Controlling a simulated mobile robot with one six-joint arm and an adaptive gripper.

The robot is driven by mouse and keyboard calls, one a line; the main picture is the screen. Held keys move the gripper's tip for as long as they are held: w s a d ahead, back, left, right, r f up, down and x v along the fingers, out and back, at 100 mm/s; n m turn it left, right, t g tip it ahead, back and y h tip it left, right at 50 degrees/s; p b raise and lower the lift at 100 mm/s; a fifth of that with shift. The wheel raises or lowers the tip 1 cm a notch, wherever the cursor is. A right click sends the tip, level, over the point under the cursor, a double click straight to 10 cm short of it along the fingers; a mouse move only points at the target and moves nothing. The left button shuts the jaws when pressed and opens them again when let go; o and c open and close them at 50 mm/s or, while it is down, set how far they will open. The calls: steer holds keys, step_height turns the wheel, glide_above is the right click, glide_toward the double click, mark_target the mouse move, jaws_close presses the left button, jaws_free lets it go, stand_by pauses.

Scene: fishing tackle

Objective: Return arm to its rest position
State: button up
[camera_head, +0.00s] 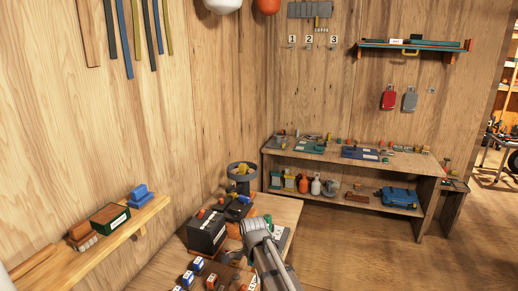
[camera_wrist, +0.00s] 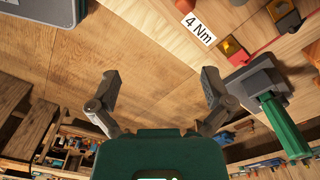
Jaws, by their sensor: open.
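My arm (camera_head: 262,243) rises from the bottom of the head view, over the near wooden bench (camera_head: 287,207). In the wrist view my gripper (camera_wrist: 160,76) is open, with its two fingers spread wide apart. Nothing is between the fingertips; bare wood shows behind them. The gripper's fingers cannot be made out clearly in the head view.
A black box (camera_head: 207,232) and a grey round container (camera_head: 241,172) stand close left of my arm. Small blue-and-white boxes (camera_head: 187,279) lie at the bench front. A wall shelf (camera_head: 155,207) is at left. A green-handled tool (camera_wrist: 285,125) shows right of my gripper. Open floor lies right.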

steer(key=s+d+n, duration=0.6)
steer(key=d, duration=0.3)
steer(key=s+d+n, duration=0.6)
steer(key=d+n, duration=0.1)
steer(key=d, duration=0.3)
steer(key=shift+s, duration=0.2)
